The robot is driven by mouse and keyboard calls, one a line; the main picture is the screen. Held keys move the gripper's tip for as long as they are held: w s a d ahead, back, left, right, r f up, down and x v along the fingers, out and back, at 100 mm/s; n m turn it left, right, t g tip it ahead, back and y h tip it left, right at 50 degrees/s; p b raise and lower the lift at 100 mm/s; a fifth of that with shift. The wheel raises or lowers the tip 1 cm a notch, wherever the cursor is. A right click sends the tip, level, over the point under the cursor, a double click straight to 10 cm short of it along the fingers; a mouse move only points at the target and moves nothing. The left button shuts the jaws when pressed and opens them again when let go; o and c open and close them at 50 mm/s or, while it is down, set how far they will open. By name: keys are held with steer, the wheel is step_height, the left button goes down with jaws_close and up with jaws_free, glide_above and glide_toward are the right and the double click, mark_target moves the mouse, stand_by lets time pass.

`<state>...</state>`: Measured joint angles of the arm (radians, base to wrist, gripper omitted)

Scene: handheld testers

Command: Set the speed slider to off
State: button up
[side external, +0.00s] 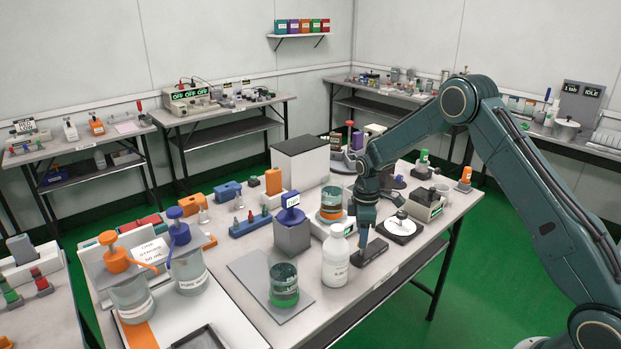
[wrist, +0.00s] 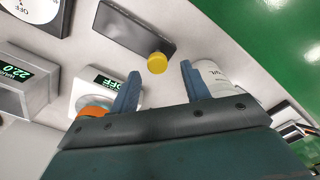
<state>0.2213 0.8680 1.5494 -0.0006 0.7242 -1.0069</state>
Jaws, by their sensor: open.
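A dark grey slider track (wrist: 132,30) with a round yellow knob (wrist: 157,63) lies on the table, seen from above in the wrist view. I take it to be the speed slider; I read no label on it. The knob is at the track's near end in that view. My gripper (wrist: 160,72) is open, with its blue fingers on either side of the knob's line and no visible hold on it. In the side view my gripper (side external: 364,236) points down over the dark track (side external: 372,252) and hides the knob. A display reading OFF (wrist: 107,82) is left of the fingers.
A white bottle (side external: 335,262) stands close to my gripper. A beaker with orange liquid (side external: 331,203) stands just behind. A dial on a dark base (side external: 402,228) and a box with a display (side external: 428,207) are to the right. The table's front edge is near.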

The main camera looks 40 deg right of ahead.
step_height(320, 180, up, 12)
steer(key=shift+f, duration=0.15)
stand_by(0.3)
steer(key=s+a+r+m+t, duration=0.15)
steer(key=s+a+r, duration=0.25)
steer(key=s+r, duration=0.4)
steer(key=s+a+r+m+t, duration=0.1)
steer(key=s+a+r+m, duration=0.25)
steer(key=s+r, duration=0.45)
steer(key=s+a+m+t, duration=0.1)
steer(key=s+a+m, duration=0.1)
steer(key=s, duration=0.7)
steer(key=s+a+m+t, duration=0.2)
steer(key=s, duration=0.6)
steer(key=shift+s+r, duration=0.35)
steer(key=shift+r, duration=0.05)
